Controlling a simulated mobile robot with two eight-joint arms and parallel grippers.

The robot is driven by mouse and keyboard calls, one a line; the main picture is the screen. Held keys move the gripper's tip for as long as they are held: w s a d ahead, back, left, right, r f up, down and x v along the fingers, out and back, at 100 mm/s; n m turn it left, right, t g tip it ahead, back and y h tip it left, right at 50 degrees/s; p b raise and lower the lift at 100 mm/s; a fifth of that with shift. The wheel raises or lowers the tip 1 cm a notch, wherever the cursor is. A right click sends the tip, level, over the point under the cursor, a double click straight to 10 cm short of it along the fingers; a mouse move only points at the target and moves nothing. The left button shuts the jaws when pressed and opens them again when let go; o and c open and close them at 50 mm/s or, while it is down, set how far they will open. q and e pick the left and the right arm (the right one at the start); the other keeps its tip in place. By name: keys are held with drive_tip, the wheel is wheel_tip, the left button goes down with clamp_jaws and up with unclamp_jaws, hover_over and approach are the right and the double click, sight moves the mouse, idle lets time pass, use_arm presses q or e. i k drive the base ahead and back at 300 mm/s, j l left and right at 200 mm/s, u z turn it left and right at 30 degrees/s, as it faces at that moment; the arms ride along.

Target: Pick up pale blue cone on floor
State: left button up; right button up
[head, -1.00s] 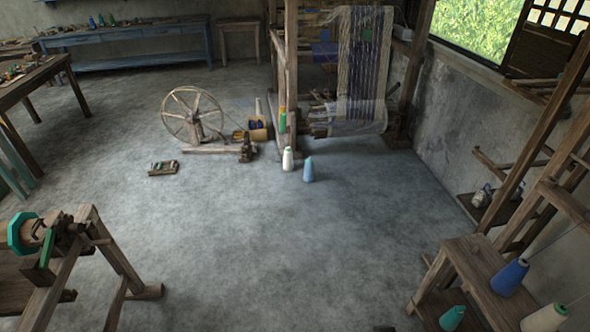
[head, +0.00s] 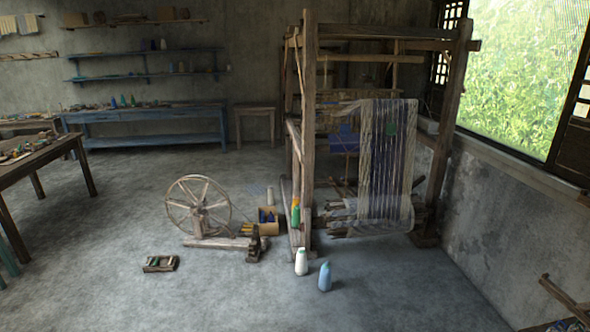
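The pale blue cone (head: 325,277) stands upright on the grey floor, in front of the loom and just right of a white cone (head: 301,262). A small gap seems to separate the two cones. Neither of my grippers shows in the head view.
The wooden loom (head: 308,130) with hanging threads stands behind the cones. A spinning wheel (head: 200,208), a small box (head: 268,220) and a low wooden tray (head: 160,264) are to the left. A table (head: 40,158) is at far left. The front floor is clear.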

sight(324, 281)
drive_tip(key=i, duration=1.1)
drive_tip(key=i+j+z, duration=0.1)
drive_tip(key=i, duration=1)
drive_tip(key=i+j, duration=0.1)
drive_tip(key=i, duration=1)
drive_tip(key=i+z, duration=0.4)
drive_tip(key=k, duration=0.1)
